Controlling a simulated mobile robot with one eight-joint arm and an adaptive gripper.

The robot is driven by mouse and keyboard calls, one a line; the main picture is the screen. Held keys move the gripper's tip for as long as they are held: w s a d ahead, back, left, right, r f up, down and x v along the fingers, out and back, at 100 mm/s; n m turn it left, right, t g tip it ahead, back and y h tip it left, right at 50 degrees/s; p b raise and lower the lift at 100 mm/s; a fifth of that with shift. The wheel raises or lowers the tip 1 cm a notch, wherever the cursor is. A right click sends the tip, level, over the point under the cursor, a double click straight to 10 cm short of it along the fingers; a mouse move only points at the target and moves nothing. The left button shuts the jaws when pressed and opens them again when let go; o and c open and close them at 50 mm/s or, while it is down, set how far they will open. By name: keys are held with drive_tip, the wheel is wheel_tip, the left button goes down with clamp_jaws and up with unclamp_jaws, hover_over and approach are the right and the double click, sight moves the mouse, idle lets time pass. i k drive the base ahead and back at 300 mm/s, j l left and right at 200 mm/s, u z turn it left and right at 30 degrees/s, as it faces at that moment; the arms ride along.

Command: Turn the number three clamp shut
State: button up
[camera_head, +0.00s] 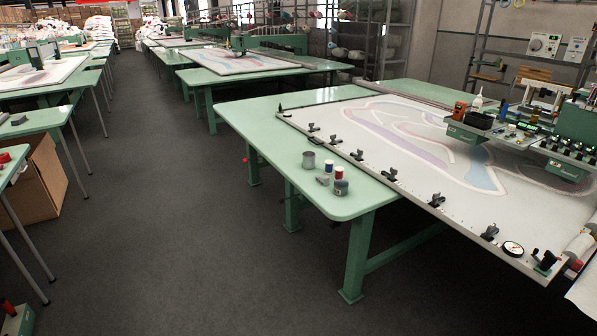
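A row of several small dark clamps runs along the near rail (410,194) of a white tufting frame on a green table. Among them are a clamp (357,156) near the middle, one (389,175) further along, and one (437,200) and another (490,233) toward the right. No numbers can be read on them, so I cannot tell which is number three. They are too small to tell whether any is open or shut. My gripper is not in view.
A round gauge (513,249) sits near the rail's right end. A green tufting head (576,125) stands over the frame. The dark floor (190,200) left of the table is clear.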

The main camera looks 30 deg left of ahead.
sight(394, 170)
drive_tip(key=u, duration=0.6)
drive_tip(key=i+l, duration=0.1)
drive_tip(key=i, duration=1.05)
drive_tip(key=i+l+u, duration=0.1)
drive_tip(key=i, duration=0.45)
drive_tip(key=i+l, duration=0.15)
drive_tip(key=i, duration=0.4)
drive_tip(key=i+l, duration=0.15)
drive_tip(key=i, duration=0.45)
drive_tip(key=j+u, duration=0.05)
